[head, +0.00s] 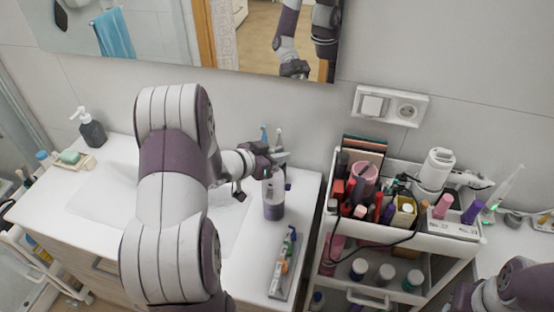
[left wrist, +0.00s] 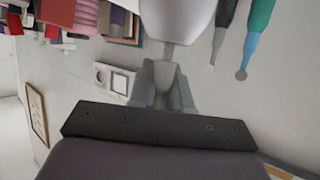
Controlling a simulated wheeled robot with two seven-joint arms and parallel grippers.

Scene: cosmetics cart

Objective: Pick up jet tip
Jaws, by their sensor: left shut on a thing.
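My left gripper (head: 268,160) is above the white counter, just over the purple-and-clear bottle-like container (head: 273,195). In the left wrist view its grey fingers (left wrist: 163,85) are closed around the narrow neck of a pale grey-white piece (left wrist: 178,20), which I take to be the jet tip. The wide part of that piece runs off the top of the picture. In the head view the held piece is too small and covered to make out. Only part of my right arm shows at the bottom right; its gripper is out of view.
Slim brush-like handles, one teal (left wrist: 260,30), show beside the fingers. A tray (head: 283,270) with a tube lies at the counter's front right. A crowded white cart (head: 450,246) stands to the right. A soap dispenser (head: 92,132) stands back left. A mirror and wall are behind.

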